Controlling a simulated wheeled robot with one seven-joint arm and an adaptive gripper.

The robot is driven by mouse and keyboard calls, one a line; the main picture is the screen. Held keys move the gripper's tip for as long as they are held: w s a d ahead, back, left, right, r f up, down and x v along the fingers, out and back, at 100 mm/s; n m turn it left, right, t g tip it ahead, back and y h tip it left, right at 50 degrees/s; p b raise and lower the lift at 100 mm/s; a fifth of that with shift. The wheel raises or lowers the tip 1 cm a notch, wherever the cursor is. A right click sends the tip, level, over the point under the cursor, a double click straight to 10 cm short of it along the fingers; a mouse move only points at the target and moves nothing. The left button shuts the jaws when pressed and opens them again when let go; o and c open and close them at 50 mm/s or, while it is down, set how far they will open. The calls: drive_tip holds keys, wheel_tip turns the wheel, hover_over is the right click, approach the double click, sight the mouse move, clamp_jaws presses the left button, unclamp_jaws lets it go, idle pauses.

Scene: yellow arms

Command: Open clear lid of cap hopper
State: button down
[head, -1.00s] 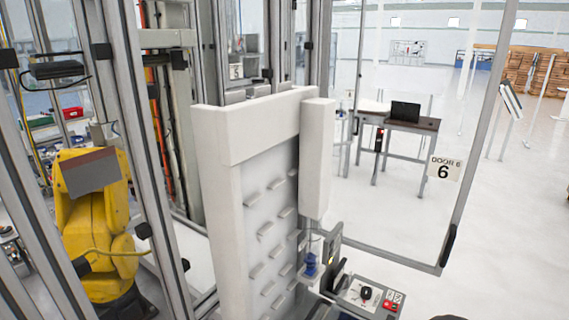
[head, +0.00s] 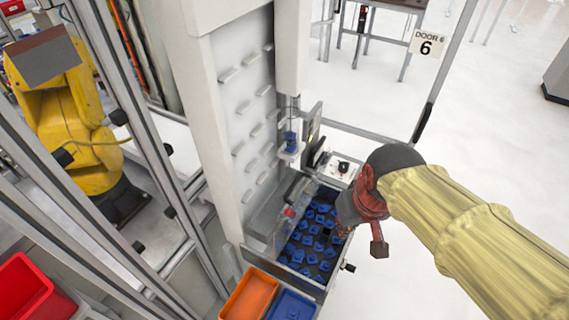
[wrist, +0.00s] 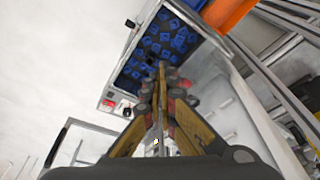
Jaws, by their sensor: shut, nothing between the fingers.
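The cap hopper (head: 340,270) is a grey bin full of blue caps, low at the centre of the head view. It also shows in the wrist view (wrist: 128,62). Its caps are plainly visible, and I cannot make out the outline or position of a clear lid. My gripper (head: 338,232) reaches in from the right, over the hopper's right side; my arm hides part of that side. In the wrist view my gripper (wrist: 161,66) has its fingers together and empty, pointing towards the caps. I cannot tell whether the fingertips touch anything.
An orange bin (head: 250,296) and a blue bin (head: 291,306) sit in front of the hopper. A tall white panel (head: 215,130) rises behind it on the left. A control box (head: 338,170) stands behind it. A yellow robot arm (head: 65,120) is behind framing. Open floor lies right.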

drive_tip(key=w+a+f+n+g+p, duration=0.1)
drive_tip(key=w+a+n+p, duration=0.1)
drive_tip(key=w, duration=0.4)
drive_tip(key=w+a+f+n+g+p, duration=0.1)
drive_tip(key=w+a+n+p, duration=0.1)
drive_tip(key=w+a+p, duration=0.2)
drive_tip(key=w+a+f+n+g+p, duration=0.1)
drive_tip(key=w+a+n+p, duration=0.1)
drive_tip(key=w, duration=0.8)
drive_tip(key=shift+a+f+y+p, duration=0.15)
drive_tip(key=shift+a+p, duration=0.15)
drive_tip(key=shift+a, duration=0.35)
drive_tip(key=shift+a+f+y+p, duration=0.15)
drive_tip(key=shift+a+p, duration=0.1)
drive_tip(key=shift+a, duration=0.4)
drive_tip(key=w+a+r+n+t, duration=0.1)
drive_tip(key=w+a+n, duration=0.15)
drive_tip(key=w, duration=0.45)
wheel_tip(320, 180, down, 9)
drive_tip(key=s+d+n+p, duration=0.1)
drive_tip(key=d+n, duration=0.1)
drive_tip(key=shift+s+y, duration=0.3)
drive_tip(key=shift+s, duration=0.05)
drive_tip(key=shift+s+d+r, duration=0.1)
